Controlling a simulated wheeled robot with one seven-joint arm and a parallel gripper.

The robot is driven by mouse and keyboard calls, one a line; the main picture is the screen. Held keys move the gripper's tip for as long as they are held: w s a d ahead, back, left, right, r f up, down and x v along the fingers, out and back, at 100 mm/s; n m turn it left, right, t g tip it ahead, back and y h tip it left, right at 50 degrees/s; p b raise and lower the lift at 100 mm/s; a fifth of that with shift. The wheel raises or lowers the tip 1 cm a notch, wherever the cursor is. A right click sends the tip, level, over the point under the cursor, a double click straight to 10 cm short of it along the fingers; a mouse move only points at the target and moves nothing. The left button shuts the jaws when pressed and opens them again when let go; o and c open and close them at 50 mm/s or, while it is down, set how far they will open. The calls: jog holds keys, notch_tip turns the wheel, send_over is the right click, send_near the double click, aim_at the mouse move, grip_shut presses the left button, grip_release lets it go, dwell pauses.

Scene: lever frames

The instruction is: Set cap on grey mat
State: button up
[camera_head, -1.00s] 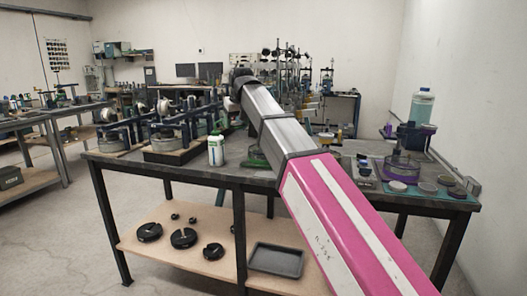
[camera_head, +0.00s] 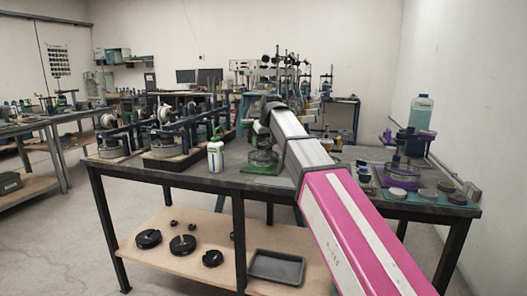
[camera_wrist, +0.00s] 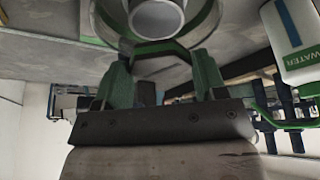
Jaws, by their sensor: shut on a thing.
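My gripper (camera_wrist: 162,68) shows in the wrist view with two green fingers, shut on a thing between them. A round part with a green rim (camera_wrist: 155,42) and a pale grey cylinder (camera_wrist: 157,17) lies just beyond the fingertips. I cannot tell whether the held thing is the cap. In the head view the end of my arm hides most of the gripper, beside a clear round vessel on a green base (camera_head: 262,162) on the bench. I cannot clearly make out a grey mat.
A white bottle with a green top (camera_head: 215,155) stands left of the vessel; it also shows in the wrist view (camera_wrist: 292,38). Lever rigs (camera_head: 172,143) fill the bench's left. A purple-based stand (camera_head: 402,172) and several round pieces (camera_head: 428,194) occupy its right end.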

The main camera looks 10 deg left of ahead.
aim_at(265, 145)
jog(key=shift+f, duration=1.7)
jog(key=shift+f, duration=0.15)
jog(key=o, duration=1.1)
jog(key=shift+f, duration=0.1)
jog(key=v, duration=1)
jog(key=shift+o, duration=0.3)
jog(key=shift+s+r, duration=0.15)
jog(key=shift+r, duration=0.25)
